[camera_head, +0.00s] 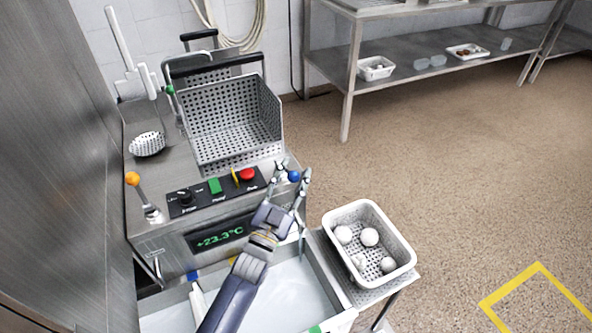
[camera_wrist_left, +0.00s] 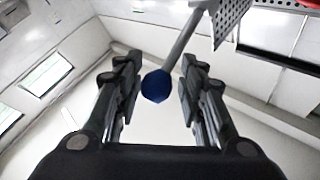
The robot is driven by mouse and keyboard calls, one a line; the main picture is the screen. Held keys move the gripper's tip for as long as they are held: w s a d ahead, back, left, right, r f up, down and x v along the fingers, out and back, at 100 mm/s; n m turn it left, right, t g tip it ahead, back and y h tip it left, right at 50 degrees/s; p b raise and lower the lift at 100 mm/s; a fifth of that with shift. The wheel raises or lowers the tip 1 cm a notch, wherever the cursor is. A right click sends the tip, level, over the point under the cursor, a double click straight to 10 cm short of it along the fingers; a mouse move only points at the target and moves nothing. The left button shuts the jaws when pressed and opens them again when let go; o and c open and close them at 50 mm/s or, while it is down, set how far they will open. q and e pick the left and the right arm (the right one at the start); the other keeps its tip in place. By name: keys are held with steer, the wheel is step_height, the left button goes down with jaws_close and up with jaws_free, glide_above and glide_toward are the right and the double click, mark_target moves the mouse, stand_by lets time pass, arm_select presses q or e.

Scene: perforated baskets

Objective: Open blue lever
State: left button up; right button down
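The blue lever knob (camera_head: 294,176) is at the right end of the control panel in the head view. In the left wrist view the blue knob (camera_wrist_left: 156,86) sits on a grey rod that runs up and to the right. My left gripper (camera_head: 293,168) is open at the lever, and in the wrist view its two fingers (camera_wrist_left: 157,80) stand on either side of the knob with a gap to each. It is not shut on the knob. My right gripper is not in view.
An orange-knobbed lever (camera_head: 132,179) stands at the panel's left. A red button (camera_head: 247,174) is beside my gripper. A perforated basket (camera_head: 230,125) rises behind the panel. A white basket with white balls (camera_head: 400,247) stands at right. Below my arm is a basin (camera_head: 305,300).

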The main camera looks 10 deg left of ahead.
arm_select(q)
steer(key=shift+r, duration=0.4)
steer(key=v, duration=1.2)
steer(key=shift+s+d, duration=0.1)
steer(key=shift+s, duration=0.05)
stand_by(0.7)
